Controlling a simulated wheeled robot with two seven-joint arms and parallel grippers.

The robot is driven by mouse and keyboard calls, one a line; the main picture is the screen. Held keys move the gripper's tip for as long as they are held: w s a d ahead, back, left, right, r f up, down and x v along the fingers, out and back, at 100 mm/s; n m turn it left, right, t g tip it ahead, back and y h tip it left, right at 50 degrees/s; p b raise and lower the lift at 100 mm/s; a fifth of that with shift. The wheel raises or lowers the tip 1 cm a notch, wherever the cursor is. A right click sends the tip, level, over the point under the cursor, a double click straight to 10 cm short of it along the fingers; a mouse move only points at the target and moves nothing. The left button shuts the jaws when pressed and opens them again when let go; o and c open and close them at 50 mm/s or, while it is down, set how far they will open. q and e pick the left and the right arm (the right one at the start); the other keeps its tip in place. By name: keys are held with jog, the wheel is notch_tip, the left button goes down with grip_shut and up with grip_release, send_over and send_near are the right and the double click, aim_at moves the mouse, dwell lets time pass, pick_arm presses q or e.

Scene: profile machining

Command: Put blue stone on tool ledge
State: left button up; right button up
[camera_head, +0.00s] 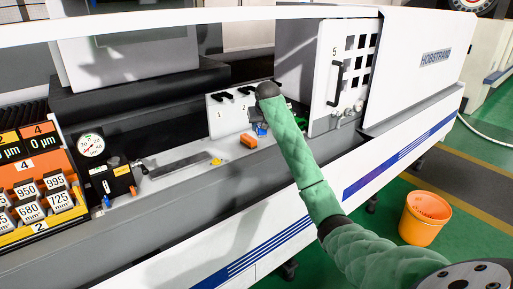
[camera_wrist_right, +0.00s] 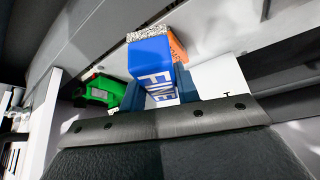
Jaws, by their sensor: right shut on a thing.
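The blue stone (camera_wrist_right: 152,68) has "FINE" printed on it and a speckled grey end. In the right wrist view it sits between the fingers of my right gripper (camera_wrist_right: 160,92), which is shut on it. In the head view my right gripper (camera_head: 259,122) is over the machine's grey ledge (camera_head: 185,172), and a small bit of the blue stone (camera_head: 262,132) shows below it. I cannot tell whether the stone touches the ledge. My left gripper is not in view.
An orange stone (camera_head: 248,140) lies on the ledge close to the blue stone; it also shows in the right wrist view (camera_wrist_right: 177,46). A green object (camera_wrist_right: 100,91) is nearby. A yellow piece (camera_head: 216,161), a dial gauge (camera_head: 91,145) and a block rack (camera_head: 40,200) stand left.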

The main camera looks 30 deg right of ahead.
jog(key=shift+d, duration=0.15)
jog(key=shift+w+f+p, duration=0.2)
jog(key=shift+w+p, duration=0.1)
jog(key=p, duration=0.4)
send_over(237, 147)
jog(key=s, duration=0.1)
jog(key=f, duration=0.6)
jog(key=shift+s+a+f, duration=0.1)
jog(key=shift+a+f, duration=0.1)
jog(key=shift+a, duration=0.05)
jog(key=shift+s+f+p, duration=0.15)
jog(key=shift+f+p, duration=0.4)
jog(key=shift+f, duration=0.2)
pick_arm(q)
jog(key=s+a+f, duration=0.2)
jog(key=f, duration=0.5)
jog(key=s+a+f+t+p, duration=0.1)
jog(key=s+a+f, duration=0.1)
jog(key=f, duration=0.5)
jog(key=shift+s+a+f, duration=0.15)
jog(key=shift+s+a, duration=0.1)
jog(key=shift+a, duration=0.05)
pick_arm(e)
jog(key=shift+f, duration=1.3)
jog(key=shift+f, duration=0.1)
jog(key=o, duration=0.6)
jog(key=shift+o, duration=0.4)
